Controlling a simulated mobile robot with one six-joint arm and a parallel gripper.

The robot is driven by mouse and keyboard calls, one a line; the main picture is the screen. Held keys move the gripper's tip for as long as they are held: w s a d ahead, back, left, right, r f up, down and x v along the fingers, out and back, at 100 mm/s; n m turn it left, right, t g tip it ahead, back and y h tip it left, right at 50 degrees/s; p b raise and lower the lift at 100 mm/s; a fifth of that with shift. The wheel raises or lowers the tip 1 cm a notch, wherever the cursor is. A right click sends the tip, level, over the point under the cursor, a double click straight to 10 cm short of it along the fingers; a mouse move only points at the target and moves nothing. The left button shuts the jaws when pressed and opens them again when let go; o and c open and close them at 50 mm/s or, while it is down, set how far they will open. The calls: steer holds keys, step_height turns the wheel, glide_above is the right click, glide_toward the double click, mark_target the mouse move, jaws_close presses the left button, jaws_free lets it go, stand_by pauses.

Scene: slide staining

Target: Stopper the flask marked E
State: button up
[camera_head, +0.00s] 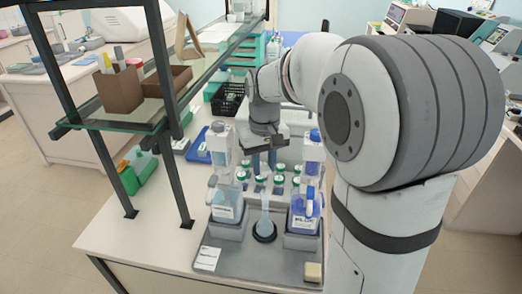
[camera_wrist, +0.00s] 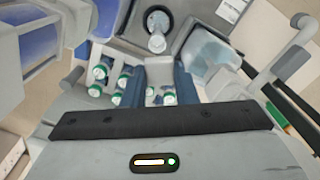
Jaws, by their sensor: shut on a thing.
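Several small green-and-white topped vessels stand in the middle of the bench, among them one at the front (camera_head: 260,184) and one at the right (camera_head: 296,181). They also show in the wrist view, at the left (camera_wrist: 100,72) and between the fingers (camera_wrist: 169,98). I cannot read a letter E on any of them. My gripper (camera_head: 263,166) points down over this group. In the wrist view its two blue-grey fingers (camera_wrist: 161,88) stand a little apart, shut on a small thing. I cannot tell which thing it is or whether it is a stopper.
A clear bottle (camera_head: 226,207) and a blue-filled bottle (camera_head: 303,216) flank a slim vessel in a black round base (camera_head: 264,234) on the grey tray (camera_head: 240,261). A glass shelf (camera_head: 140,115) overhangs the left. A blue tray (camera_head: 199,148) and black basket (camera_head: 226,104) stand behind.

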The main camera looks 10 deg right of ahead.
steer(key=shift+w+d, duration=0.1)
steer(key=shift+f+b, duration=0.4)
step_height(320, 180, down, 2)
steer(key=shift+d+f+b, duration=0.1)
steer(key=shift+f+b, duration=0.05)
steer(key=shift+b, duration=0.75)
steer(key=shift+s+f+b, duration=0.2)
steer(key=shift+f+b, duration=0.55)
steer(key=shift+f, duration=0.35)
steer(key=shift+f+b, duration=0.45)
steer(key=shift+f, duration=0.35)
stand_by(0.4)
stand_by(0.3)
steer(key=o, duration=1.5)
steer(key=shift+w, duration=0.1)
